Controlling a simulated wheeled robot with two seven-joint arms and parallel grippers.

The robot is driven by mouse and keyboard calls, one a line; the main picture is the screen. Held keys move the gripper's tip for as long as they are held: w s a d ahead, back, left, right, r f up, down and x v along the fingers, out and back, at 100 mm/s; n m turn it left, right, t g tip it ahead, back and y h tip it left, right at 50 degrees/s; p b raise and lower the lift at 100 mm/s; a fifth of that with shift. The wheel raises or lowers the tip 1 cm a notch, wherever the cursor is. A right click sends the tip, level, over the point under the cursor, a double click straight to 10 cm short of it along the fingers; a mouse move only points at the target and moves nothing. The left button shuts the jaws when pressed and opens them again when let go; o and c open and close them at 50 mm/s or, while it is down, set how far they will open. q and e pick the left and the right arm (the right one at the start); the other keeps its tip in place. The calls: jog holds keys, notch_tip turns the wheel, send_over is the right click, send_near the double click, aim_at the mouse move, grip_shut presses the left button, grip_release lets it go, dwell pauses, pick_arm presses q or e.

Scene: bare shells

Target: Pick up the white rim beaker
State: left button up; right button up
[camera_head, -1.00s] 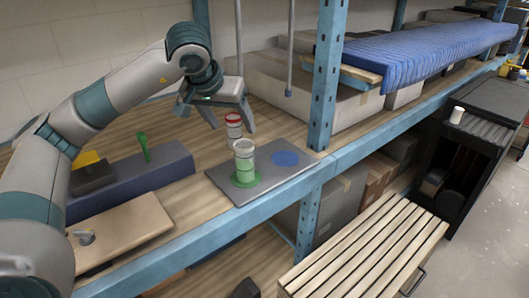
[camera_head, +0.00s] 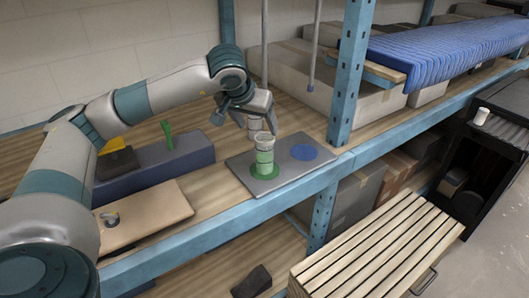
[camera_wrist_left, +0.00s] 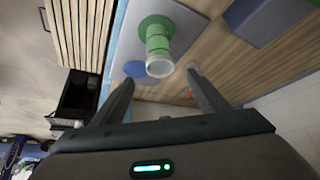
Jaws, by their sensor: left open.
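The white rim beaker (camera_head: 264,158), green with a pale rim, stands upright on the green disc (camera_head: 264,173) of a grey board. It shows in the left wrist view (camera_wrist_left: 158,46) with its rim toward the camera, beyond and between the fingers. My left gripper (camera_head: 258,122) is open and empty, just behind and above the beaker in the head view, and appears apart from it. In the wrist view its fingers (camera_wrist_left: 160,80) are spread. My right gripper is out of view.
The grey board (camera_head: 290,173) has a free blue disc (camera_head: 303,152). A blue-grey block (camera_head: 185,158) and a tan board (camera_head: 150,213) lie to the left. A blue shelf post (camera_head: 348,75) rises to the right, and the shelf's front edge (camera_head: 215,231) is near.

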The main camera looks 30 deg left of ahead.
aim_at(264, 139)
pick_arm(q)
jog(key=shift+p+x, duration=0.8)
jog(key=shift+x, duration=1.9)
jog(key=shift+w+a+f+p, duration=0.15)
jog(key=shift+w+f+p, duration=0.45)
jog(key=shift+p, duration=0.5)
jog(key=shift+p+x, duration=0.65)
jog(key=shift+x, duration=0.35)
jog(key=shift+w+a+f, duration=0.1)
jog(key=shift+w+f, duration=0.25)
jog(key=shift+f, duration=0.3)
jog(key=shift+c, duration=0.6)
